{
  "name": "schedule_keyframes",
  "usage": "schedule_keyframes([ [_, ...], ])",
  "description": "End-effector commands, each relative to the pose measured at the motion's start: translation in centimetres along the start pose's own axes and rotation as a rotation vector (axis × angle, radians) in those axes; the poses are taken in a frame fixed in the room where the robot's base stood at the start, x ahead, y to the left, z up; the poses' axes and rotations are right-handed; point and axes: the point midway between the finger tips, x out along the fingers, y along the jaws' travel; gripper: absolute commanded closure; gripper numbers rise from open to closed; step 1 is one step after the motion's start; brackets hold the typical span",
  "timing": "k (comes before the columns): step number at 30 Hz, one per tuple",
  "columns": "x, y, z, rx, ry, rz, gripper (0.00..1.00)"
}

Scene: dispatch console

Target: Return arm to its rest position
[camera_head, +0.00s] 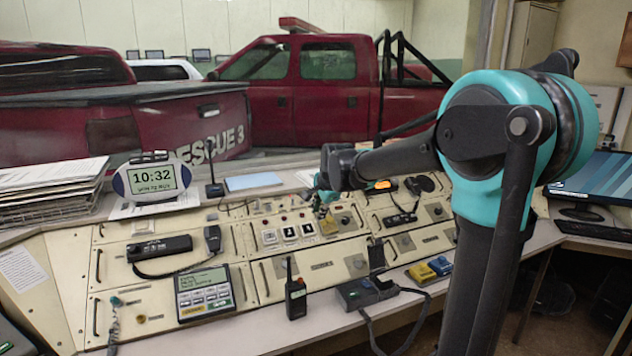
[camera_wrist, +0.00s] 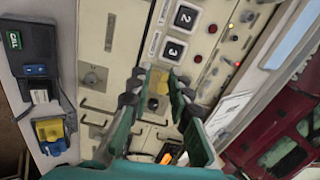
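My arm reaches out over the dispatch console (camera_head: 262,272), its dark and teal links filling the right of the head view. My gripper (camera_head: 322,207) hangs above the middle of the console, partly hidden by its own wrist. In the wrist view my gripper (camera_wrist: 158,76) has its two fingers apart, with panel showing between them. I see nothing held. Whether the fingertips touch the panel I cannot tell.
A handheld radio (camera_head: 296,292), a desk phone (camera_head: 365,291) and blue and yellow devices (camera_head: 430,270) lie along the front. A clock (camera_head: 153,178) and papers (camera_head: 52,178) stand at left, a monitor (camera_head: 596,178) at right.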

Motion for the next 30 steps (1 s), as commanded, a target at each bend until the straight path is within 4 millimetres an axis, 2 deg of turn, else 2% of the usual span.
schedule_keyframes([
  [5,-0.3,3.5,-1.0,-0.095,0.013,0.018,0.81],
  [11,-0.7,9.4,-2.2,-0.260,0.028,0.054,0.81],
  [14,-1.0,13.4,-2.8,-0.370,0.034,0.080,0.81],
  [17,-1.4,18.9,-3.2,-0.512,0.036,0.115,0.81],
  [21,-2.0,28.2,-3.0,-0.756,0.022,0.177,0.81],
  [24,-2.3,33.7,-2.3,-0.905,0.004,0.212,0.81],
  [27,-2.4,37.6,-1.7,-1.013,-0.013,0.238,0.81],
  [30,-2.5,39.8,-1.2,-1.079,-0.026,0.252,0.81],
])
